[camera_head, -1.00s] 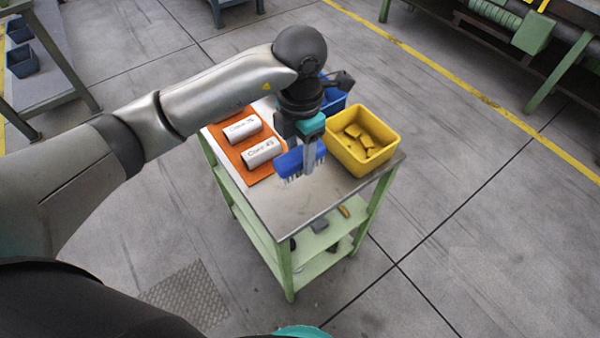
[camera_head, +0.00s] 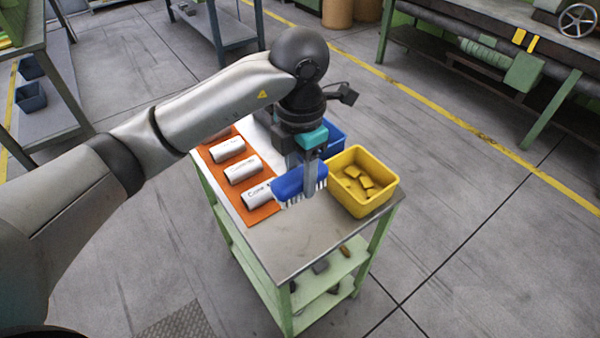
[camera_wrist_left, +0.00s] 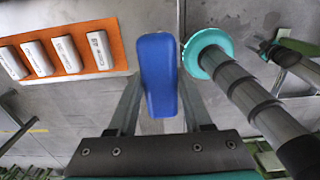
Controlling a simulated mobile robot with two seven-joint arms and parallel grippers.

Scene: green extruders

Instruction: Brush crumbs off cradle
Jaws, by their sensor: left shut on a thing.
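My left gripper (camera_head: 310,192) is shut on a blue brush (camera_head: 290,181) with pale bristles pointing down. It holds the brush over the cart's metal top, just right of the orange mat's near end. In the head view the brush overlaps the right end of the nearest white cylinder; I cannot tell whether the bristles touch anything. In the left wrist view the brush's blue back (camera_wrist_left: 158,75) sits between the two fingers. Several white cylinders marked "Core" (camera_head: 243,169) lie in a row on the orange mat (camera_head: 262,213). No crumbs can be made out, and I cannot tell which part is the cradle. My right gripper is not in view.
A yellow bin (camera_head: 378,198) holding yellow pieces stands on the cart right of the brush. A blue bin (camera_head: 331,138) is partly hidden behind my gripper. The cart top's near end (camera_head: 290,248) is bare. A green-legged workbench (camera_head: 470,35) stands at the back right.

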